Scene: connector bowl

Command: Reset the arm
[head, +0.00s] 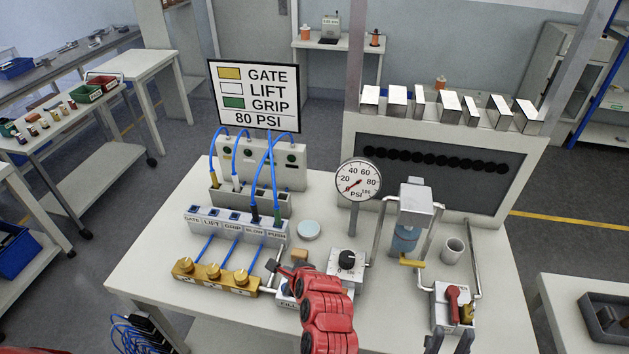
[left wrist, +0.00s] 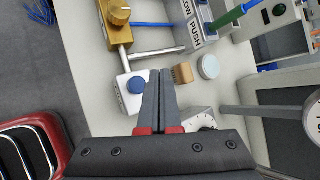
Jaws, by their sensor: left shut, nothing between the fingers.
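My left arm, red and jointed, reaches in from the bottom middle of the head view. Its dark left gripper (head: 274,267) is over the bench, just above a small white box (head: 284,294). In the left wrist view the left gripper (left wrist: 161,72) is shut, its two fingers together with nothing between them. They lie over the white box, which has a blue button (left wrist: 136,85). My right gripper (head: 449,344) shows only as two dark fingertips at the bottom edge of the head view. They are apart, below a box with a red lever (head: 453,300).
A tan block (head: 299,255) and a pale disc (head: 308,230) lie near the left gripper. A black-knob box (head: 347,264), gauge (head: 358,182), brass knobs (head: 214,277) and pipe-framed cylinder (head: 408,234) crowd the bench (head: 150,262). The bench's left front corner is clear.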

